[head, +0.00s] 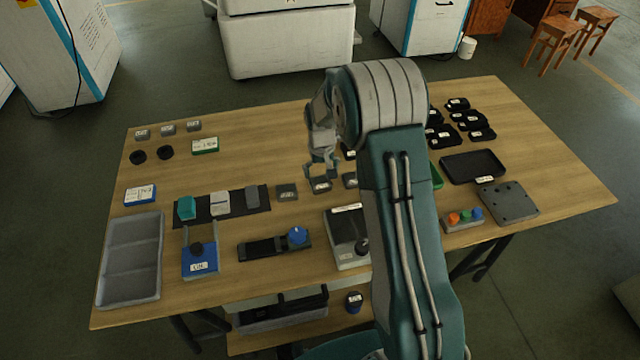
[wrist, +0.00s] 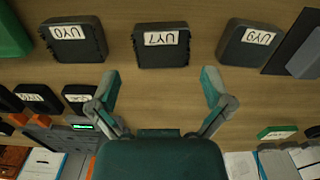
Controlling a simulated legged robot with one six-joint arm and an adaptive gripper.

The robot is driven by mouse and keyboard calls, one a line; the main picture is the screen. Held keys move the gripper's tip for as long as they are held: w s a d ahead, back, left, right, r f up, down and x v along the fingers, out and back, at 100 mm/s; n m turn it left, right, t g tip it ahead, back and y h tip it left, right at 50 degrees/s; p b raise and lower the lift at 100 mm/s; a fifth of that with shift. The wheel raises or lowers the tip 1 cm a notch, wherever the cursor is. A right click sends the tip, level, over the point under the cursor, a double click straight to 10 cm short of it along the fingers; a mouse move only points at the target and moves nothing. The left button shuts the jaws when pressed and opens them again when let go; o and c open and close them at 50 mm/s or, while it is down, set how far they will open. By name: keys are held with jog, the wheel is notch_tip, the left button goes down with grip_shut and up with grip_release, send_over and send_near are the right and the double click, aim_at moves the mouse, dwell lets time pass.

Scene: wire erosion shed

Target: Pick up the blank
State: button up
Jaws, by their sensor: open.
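Three dark grey labelled blocks lie in a row on the wooden table, and I cannot tell which one the task calls the blank. The middle block (wrist: 161,58) (head: 320,187) lies just ahead of my fingertips in the wrist view. A left block (wrist: 74,52) (head: 350,181) and a right block (wrist: 249,55) (head: 287,194) flank it. Their white labels appear upside down in the wrist view. My gripper (wrist: 162,84) (head: 322,172) is open and empty, its fingers spread over bare wood. It appears close to the middle block, with no visible contact.
A dark mat (head: 233,209) with several small blocks is left of the row. A grey tray (head: 130,283) stands at the left edge. Several black parts (head: 458,122) and a black tray (head: 472,178) are at the right. Bare wood lies behind the row.

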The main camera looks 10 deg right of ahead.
aim_at(320, 182)
jog(key=f, duration=0.4)
jog(key=shift+w+a+f, duration=0.15)
jog(key=shift+w+f, duration=0.05)
jog(key=shift+f, duration=0.2)
jog(key=shift+c, duration=0.3)
jog(key=c, duration=1)
jog(key=shift+r, duration=0.15)
